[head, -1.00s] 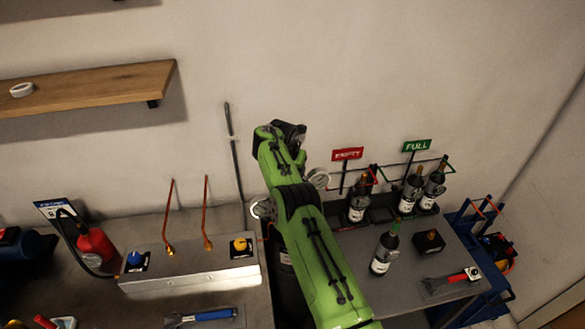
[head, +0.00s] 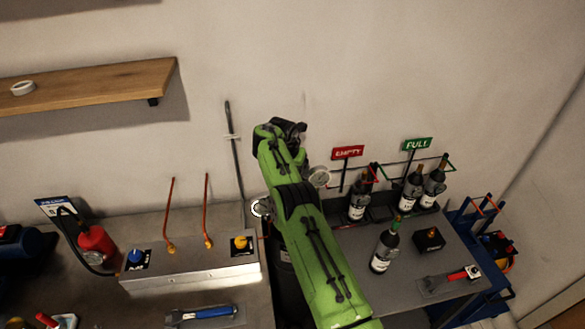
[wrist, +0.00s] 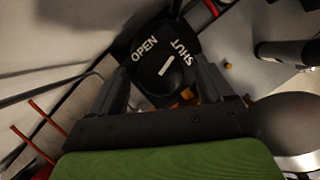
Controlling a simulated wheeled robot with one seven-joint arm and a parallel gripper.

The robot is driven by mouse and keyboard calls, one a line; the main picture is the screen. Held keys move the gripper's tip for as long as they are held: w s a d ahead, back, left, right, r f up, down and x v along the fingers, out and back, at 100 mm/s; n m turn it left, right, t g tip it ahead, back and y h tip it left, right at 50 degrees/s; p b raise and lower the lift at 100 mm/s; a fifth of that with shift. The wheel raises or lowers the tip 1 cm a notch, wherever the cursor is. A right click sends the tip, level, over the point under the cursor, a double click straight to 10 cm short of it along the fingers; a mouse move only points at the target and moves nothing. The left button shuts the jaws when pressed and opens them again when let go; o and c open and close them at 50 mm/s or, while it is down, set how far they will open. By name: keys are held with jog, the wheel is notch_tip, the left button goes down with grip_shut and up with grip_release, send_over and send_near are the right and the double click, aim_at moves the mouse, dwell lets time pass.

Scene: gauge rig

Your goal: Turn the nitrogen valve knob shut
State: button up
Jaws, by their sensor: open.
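A black round knob (wrist: 166,72) with a white pointer line sits on a dark plate lettered OPEN and SHUT in the wrist view. The pointer slants up and right, between the two words and nearer SHUT. My gripper (wrist: 163,82) is open, with one finger on each side of the knob. I cannot tell whether the fingers touch it. In the head view my green arm hides this knob and my gripper's fingers. No nitrogen label is readable.
A metal box (head: 190,278) carries a blue knob (head: 135,258) and a yellow knob (head: 240,243), with orange rods (head: 206,210) behind. Bottles (head: 386,252) stand on the right bench. A wooden shelf (head: 90,88) hangs upper left.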

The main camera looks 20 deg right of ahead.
jog(key=v, duration=1.5)
jog(key=shift+r, duration=0.4)
jog(key=shift+d, duration=0.1)
